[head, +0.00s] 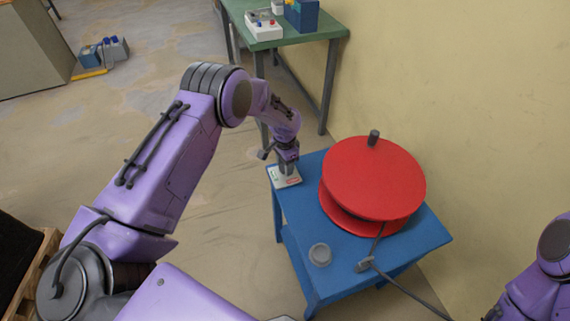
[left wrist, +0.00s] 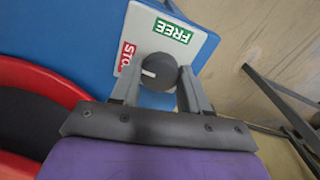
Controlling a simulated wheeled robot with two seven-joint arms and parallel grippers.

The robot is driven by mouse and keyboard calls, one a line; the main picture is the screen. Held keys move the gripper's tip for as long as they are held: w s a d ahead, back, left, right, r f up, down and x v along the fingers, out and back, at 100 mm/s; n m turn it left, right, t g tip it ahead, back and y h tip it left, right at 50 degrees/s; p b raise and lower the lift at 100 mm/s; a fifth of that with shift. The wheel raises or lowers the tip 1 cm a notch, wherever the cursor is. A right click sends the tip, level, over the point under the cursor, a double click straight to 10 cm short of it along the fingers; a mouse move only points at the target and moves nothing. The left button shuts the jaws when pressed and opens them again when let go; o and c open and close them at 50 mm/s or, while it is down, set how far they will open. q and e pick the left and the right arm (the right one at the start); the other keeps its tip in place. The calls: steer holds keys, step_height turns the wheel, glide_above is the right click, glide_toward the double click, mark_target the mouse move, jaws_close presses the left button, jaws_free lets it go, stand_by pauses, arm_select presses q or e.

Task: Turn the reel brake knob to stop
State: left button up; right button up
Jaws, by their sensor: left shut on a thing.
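The brake knob (left wrist: 158,72) is a dark round knob with a white mark on its face, on a pale plate (left wrist: 205,45) with a green FREE label (left wrist: 170,31) and a red STOP label (left wrist: 126,56), partly hidden. In the left wrist view the white mark is on the knob's left part, on the side of the red label. My left gripper (left wrist: 157,88) is shut on the knob, one finger on each side. In the head view my left gripper (head: 288,168) points down at the plate (head: 286,178) on the blue table's left corner. The red reel (head: 374,178) stands right of it.
The blue table (head: 340,277) also carries a grey round cup-like piece (head: 320,254) and a cable (head: 405,289) running off its front right. A green table (head: 283,42) with boxes stands behind. The wall is close on the right. Part of my right arm shows at the lower right.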

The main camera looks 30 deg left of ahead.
arm_select(q)
steer(key=shift+n, duration=0.5)
steer(key=o, duration=1.1)
steer(key=shift+c, duration=0.2)
step_height(320, 180, up, 11)
steer(key=b, duration=0.1)
steer(key=shift+f, duration=0.15)
